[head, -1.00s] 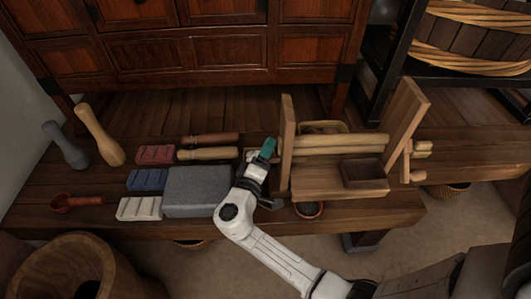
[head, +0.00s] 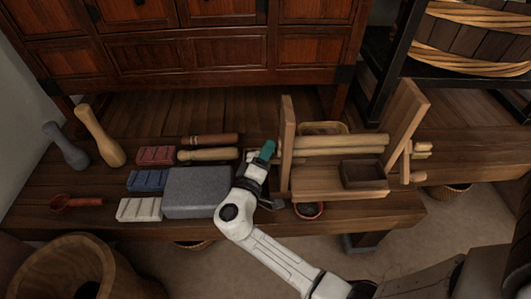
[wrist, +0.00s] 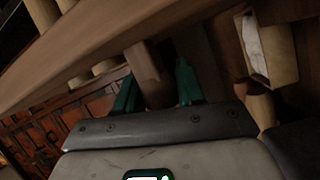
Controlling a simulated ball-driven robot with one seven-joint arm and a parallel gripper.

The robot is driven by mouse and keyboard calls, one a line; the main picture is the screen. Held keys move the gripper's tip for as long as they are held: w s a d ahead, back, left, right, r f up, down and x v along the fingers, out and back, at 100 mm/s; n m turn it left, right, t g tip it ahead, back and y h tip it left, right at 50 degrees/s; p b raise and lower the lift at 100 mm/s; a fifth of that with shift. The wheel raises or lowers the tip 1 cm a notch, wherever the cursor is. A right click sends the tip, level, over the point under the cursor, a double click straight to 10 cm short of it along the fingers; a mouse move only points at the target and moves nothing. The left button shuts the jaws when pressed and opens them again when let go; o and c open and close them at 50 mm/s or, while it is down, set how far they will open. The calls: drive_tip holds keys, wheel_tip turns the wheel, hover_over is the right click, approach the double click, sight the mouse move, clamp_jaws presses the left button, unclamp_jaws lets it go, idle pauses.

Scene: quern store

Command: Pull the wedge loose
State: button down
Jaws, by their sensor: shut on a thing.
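The wooden wedge (wrist: 148,72) is a pale brown block in the wrist view, between the two green fingers of my gripper (wrist: 156,88). The fingers are shut on it. Its far end meets the edge of a wooden upright (wrist: 95,50), and I cannot tell how deep it sits. In the head view my gripper (head: 267,150) is at the outer left side of the left upright (head: 287,140) of a wooden roller frame. The wedge is hidden there by the fingers.
The frame holds pale rollers (head: 340,144) and has a right upright (head: 405,112). A dark wooden box (head: 363,173) stands on its base. A grey stone block (head: 198,191) lies close left of my arm. A small bowl (head: 309,210) is near the bench front.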

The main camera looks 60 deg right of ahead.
drive_tip(key=shift+a+f, duration=0.1)
drive_tip(key=w+a+b, duration=0.1)
drive_tip(key=w+a, duration=0.1)
drive_tip(key=shift+w+b, duration=0.3)
drive_tip(key=shift+w, duration=0.1)
drive_tip(key=c, duration=0.8)
unclamp_jaws()
drive_tip(key=shift+o, duration=0.2)
drive_tip(key=p+v, duration=0.1)
drive_tip(key=v, duration=1)
